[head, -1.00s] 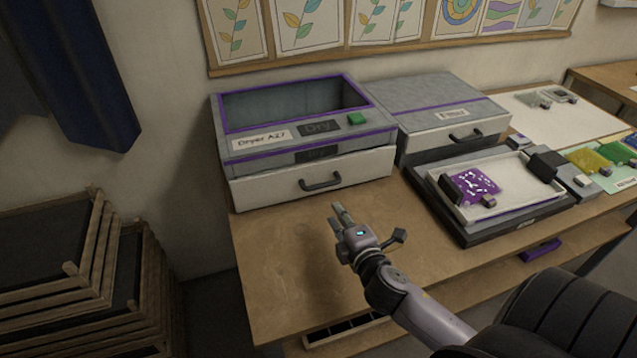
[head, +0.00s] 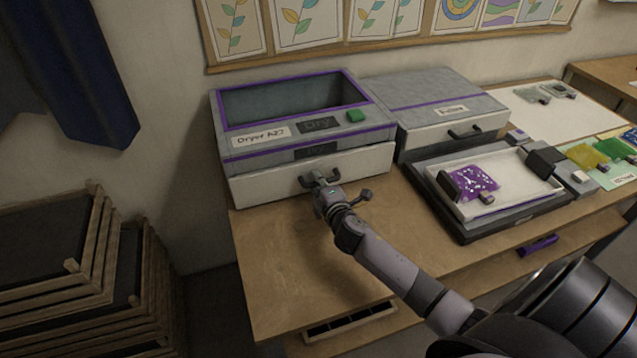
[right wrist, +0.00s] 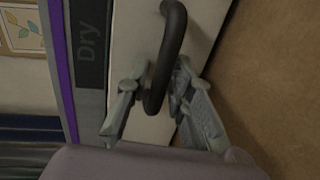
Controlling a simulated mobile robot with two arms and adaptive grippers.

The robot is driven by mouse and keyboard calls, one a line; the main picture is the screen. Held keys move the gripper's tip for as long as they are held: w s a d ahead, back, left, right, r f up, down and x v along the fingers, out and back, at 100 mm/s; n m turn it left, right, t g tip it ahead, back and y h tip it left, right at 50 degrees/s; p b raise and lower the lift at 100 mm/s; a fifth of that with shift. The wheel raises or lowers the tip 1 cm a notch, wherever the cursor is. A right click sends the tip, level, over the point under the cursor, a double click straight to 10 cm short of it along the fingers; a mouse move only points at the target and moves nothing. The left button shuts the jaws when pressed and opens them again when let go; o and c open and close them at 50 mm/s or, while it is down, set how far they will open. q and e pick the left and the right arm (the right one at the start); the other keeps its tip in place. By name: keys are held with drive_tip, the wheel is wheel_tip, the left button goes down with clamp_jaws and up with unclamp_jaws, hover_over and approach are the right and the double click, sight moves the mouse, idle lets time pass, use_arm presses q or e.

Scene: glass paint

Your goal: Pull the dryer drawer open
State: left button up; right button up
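The dryer (head: 300,135) is a grey box with purple trim, a "Dryer A27" label and a green button, at the back left of the table. Its white drawer front (head: 262,186) shows below, and the drawer looks closed or nearly so. My right gripper (head: 322,184) is at the drawer's dark handle, covering much of it in the head view. In the right wrist view the handle (right wrist: 165,60) passes between the two fingers of my right gripper (right wrist: 153,98). The fingers are apart, and I see no clear grip on the handle. My left gripper is not in view.
A second grey box (head: 432,100) with a drawer stands right of the dryer. A dark tray (head: 450,222) holding a white tray with a purple patterned piece lies in front of it. The wooden table (head: 262,262) is clear at the front left.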

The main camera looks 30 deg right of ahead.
clamp_jaws()
idle(0.7)
